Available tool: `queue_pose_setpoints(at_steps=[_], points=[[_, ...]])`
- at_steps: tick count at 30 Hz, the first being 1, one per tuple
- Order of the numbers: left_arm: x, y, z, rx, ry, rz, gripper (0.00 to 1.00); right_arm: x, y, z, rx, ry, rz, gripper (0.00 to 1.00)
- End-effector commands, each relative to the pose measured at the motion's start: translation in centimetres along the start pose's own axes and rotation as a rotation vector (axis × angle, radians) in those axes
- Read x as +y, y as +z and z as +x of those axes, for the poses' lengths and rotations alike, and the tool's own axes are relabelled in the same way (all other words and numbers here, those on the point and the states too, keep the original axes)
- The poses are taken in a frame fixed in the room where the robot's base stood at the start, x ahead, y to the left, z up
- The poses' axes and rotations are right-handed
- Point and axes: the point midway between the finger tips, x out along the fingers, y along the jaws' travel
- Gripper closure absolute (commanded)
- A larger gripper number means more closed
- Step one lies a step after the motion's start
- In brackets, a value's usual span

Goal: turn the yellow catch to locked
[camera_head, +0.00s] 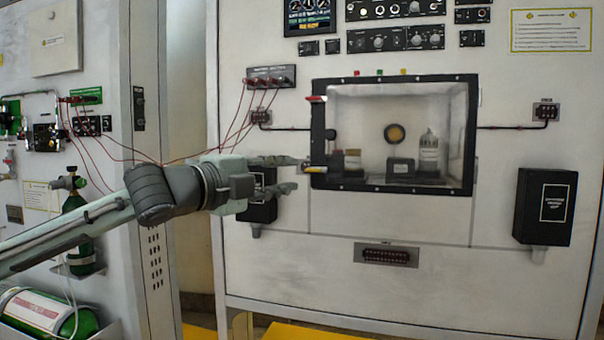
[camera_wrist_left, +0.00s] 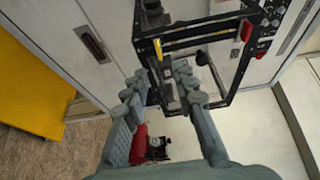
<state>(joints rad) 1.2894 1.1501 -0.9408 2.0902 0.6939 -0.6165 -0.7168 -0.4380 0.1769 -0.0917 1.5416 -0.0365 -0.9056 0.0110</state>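The yellow catch (camera_head: 316,169) is at the lower left edge of the black window frame (camera_head: 320,135) and lies about sideways. It also shows as a small yellow bar in the left wrist view (camera_wrist_left: 158,49), just beyond the fingertips. My left gripper (camera_head: 296,174) is open, with one finger above the other, just left of the catch. In the left wrist view its fingers (camera_wrist_left: 163,78) are spread, with nothing clearly held between them. I cannot tell whether a finger touches the catch or frame. My right gripper is not in view.
A similar red catch (camera_head: 316,98) sits higher on the same frame edge. A black box (camera_head: 258,205) is below and behind my left gripper. Red cables (camera_head: 235,125) hang from a socket strip above my arm. The panel below the window is mostly clear.

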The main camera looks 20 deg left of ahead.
Motion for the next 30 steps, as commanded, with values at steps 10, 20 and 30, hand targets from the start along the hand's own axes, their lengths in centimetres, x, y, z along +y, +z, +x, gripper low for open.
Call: queue_pose_setpoints(at_steps=[10, 20, 30], points=[[0.1, -0.1, -4.0, 0.000, 0.002, 0.000, 0.73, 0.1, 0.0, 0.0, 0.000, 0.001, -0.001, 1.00], [0.0, -0.1, -4.1, 0.001, 0.001, 0.000, 0.73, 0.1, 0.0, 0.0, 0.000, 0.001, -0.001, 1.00], [4.3, 0.3, -1.3, -0.010, 0.047, -0.105, 0.73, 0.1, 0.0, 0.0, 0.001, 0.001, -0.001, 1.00]])
